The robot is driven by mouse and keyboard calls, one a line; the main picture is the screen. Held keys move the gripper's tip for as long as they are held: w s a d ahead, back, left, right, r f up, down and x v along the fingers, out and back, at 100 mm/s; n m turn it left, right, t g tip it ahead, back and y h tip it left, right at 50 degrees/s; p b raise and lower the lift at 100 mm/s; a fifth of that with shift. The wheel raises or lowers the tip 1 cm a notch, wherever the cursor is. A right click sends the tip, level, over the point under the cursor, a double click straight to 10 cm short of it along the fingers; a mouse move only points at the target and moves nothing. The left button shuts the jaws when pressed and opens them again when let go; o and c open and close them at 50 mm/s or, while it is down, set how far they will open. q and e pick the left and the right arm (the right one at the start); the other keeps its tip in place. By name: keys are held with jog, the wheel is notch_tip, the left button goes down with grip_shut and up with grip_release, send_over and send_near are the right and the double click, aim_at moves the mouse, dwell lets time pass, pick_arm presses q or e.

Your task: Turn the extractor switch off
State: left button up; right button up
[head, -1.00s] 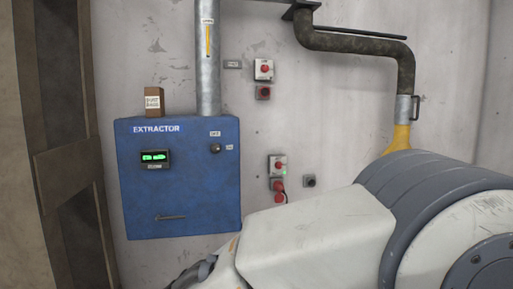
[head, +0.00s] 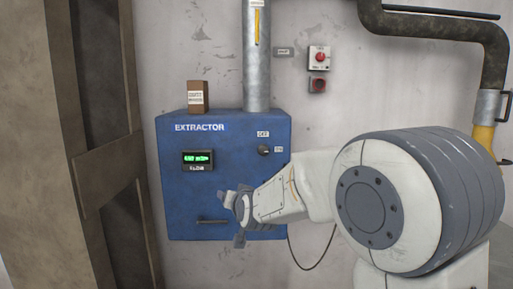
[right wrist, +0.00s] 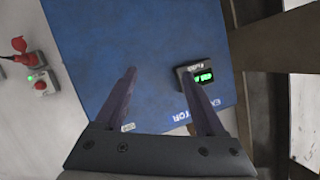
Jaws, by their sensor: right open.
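The blue extractor box (head: 215,140) hangs on the wall with a lit green display (head: 197,157). I cannot tell which way the knob points. My right gripper (head: 233,203) is in front of the box's lower part, below and left of the knob. In the right wrist view its fingers (right wrist: 163,90) are open and empty, with the box (right wrist: 110,35) beyond. The knob cannot be made out there. My left gripper is not in view.
A brown carton (head: 196,97) stands on the box beside a grey duct (head: 256,70). A red button station (head: 319,57) is on the wall to the right. A brown pillar (head: 100,150) stands at the left. A cable (head: 318,262) hangs below the box.

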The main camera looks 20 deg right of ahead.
aim_at(264, 151)
jog(key=w+d+r+m+t+h+p, duration=0.1)
jog(key=w+d+r+m+t+h, duration=0.1)
jog(key=w+d+r, duration=0.3)
jog(key=d+r+m+t+h, duration=0.1)
jog(key=d+r+m+h, duration=0.15)
jog(key=d, duration=0.45)
jog(key=shift+n, duration=0.25)
jog(key=p+x, duration=0.1)
jog(key=x, duration=0.2)
jog(key=p+x, duration=0.2)
jog(key=x, duration=0.1)
jog(key=p+x, duration=0.1)
jog(key=x, duration=0.2)
jog(key=shift+w+a+r+p, duration=0.1)
jog(key=shift+a+r+p, duration=0.05)
jog(key=shift+r+p, duration=0.15)
jog(key=shift+w+f, duration=0.15)
jog(key=shift+w, duration=0.25)
grip_shut()
